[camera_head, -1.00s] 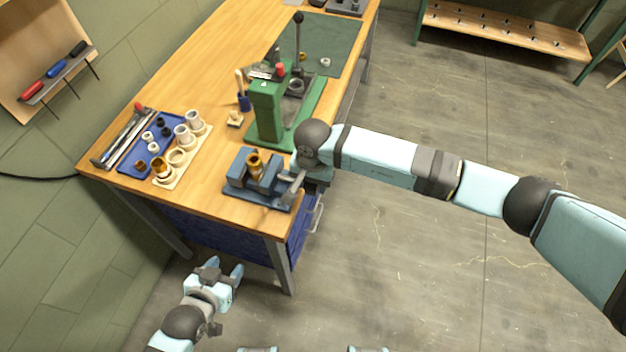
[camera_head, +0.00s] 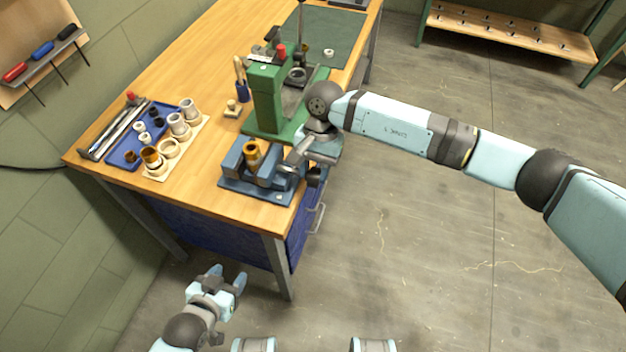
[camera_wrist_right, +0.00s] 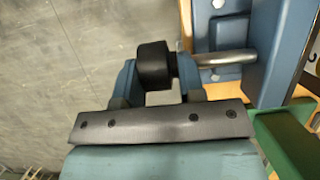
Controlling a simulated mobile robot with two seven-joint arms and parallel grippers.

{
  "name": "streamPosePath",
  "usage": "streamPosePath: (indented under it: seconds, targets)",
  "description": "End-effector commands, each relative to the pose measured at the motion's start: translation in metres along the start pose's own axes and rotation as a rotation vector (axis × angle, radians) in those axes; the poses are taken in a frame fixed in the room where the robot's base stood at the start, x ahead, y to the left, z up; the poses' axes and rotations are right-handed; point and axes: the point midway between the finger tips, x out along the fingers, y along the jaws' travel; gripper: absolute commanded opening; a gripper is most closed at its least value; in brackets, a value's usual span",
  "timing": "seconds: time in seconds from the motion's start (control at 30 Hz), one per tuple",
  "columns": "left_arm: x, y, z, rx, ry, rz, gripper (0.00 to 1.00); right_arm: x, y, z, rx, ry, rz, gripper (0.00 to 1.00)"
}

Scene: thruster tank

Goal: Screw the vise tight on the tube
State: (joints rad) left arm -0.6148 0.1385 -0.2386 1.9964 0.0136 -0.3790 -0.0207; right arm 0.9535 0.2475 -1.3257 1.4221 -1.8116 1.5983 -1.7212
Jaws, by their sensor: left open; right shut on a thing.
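The blue vise (camera_head: 235,184) stands at the near right corner of the wooden bench. A brass-coloured tube (camera_head: 252,154) stands upright between its jaws. Whether the jaws press on it cannot be told. My right gripper (camera_head: 312,172) is beside the vise's right end. In the right wrist view, the fingers of my right gripper (camera_wrist_right: 157,80) are shut on the black knob (camera_wrist_right: 153,64) of the vise handle. A metal rod (camera_wrist_right: 228,58) runs to the vise's blue body (camera_wrist_right: 275,50). My left gripper (camera_head: 228,280) is open and empty, low in front of the bench.
A green press (camera_head: 268,100) stands just behind the vise. A blue tray (camera_head: 128,150) with small parts and a pale holder (camera_head: 180,152) with cups lie to the left. A shelf (camera_head: 510,32) stands far right.

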Motion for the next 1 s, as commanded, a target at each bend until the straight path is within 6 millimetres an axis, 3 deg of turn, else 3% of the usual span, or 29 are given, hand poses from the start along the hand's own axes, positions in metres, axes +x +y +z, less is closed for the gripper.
streamPosePath:
  seconds: [0.03, 0.23, 0.97, 1.0]
  targets:
    - [0.010, -0.001, 0.015, 0.001, 0.000, -0.001, 0.53, 0.010, 0.005, -0.008, 0.008, -0.031, 0.010, 0.13]
    - [0.024, -0.003, 0.040, -0.014, -0.019, -0.001, 0.53, 0.009, 0.005, -0.009, 0.007, -0.152, 0.010, 0.13]
    - [0.032, 0.000, 0.037, -0.049, -0.021, 0.002, 0.53, 0.005, 0.006, -0.008, 0.009, -0.260, 0.016, 0.12]
    - [0.032, 0.000, 0.038, -0.049, -0.022, 0.002, 0.53, 0.005, 0.006, -0.008, 0.010, -0.260, 0.016, 0.38]
